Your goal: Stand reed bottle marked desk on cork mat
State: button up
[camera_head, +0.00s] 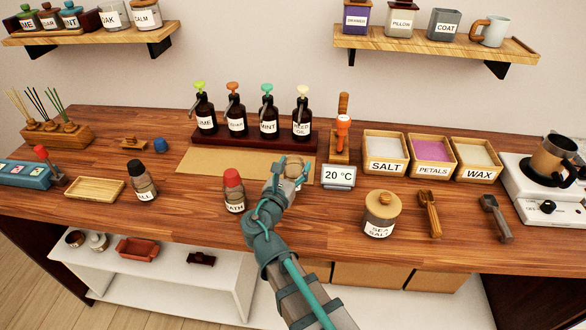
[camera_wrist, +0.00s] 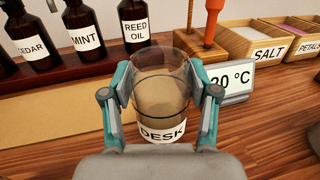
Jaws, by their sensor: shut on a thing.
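The reed bottle marked DESK (camera_wrist: 160,98) is a clear glass cylinder with a beige lower part and a white label. My gripper (camera_wrist: 160,100) is shut on its sides, and the bottle looks roughly upright in the wrist view. In the head view my gripper (camera_head: 287,174) partly hides the bottle (camera_head: 296,168) near the right end of the tan cork mat (camera_head: 215,163). The mat also shows at left in the wrist view (camera_wrist: 50,122). The bottle's base is hidden, so I cannot tell whether it touches the mat.
Several dark pump bottles stand on a rack (camera_head: 245,142) behind the mat. A 20 °C display (camera_head: 338,176) is close on the right. A red-capped bottle (camera_head: 234,190) stands in front of the mat. Most of the mat is bare.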

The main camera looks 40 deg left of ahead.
jog(key=shift+w+a+f, duration=0.25)
jog(key=shift+w+f, duration=0.1)
jog(key=shift+f, duration=0.05)
jog(key=shift+w+a, duration=0.15)
jog(key=shift+w, duration=0.15)
jog(key=shift+w+a+f, duration=0.1)
jog(key=shift+w+a, duration=0.65)
jog(key=shift+w, duration=0.6)
jog(key=shift+w+a+r, duration=0.1)
jog(key=shift+w+a, duration=0.7)
jog(key=shift+w, duration=0.6)
jog(key=shift+w+a+f, duration=0.1)
jog(key=shift+w+a, duration=0.65)
jog(key=shift+w, duration=0.6)
jog(key=shift+f, duration=0.6)
jog(key=o, duration=1.4)
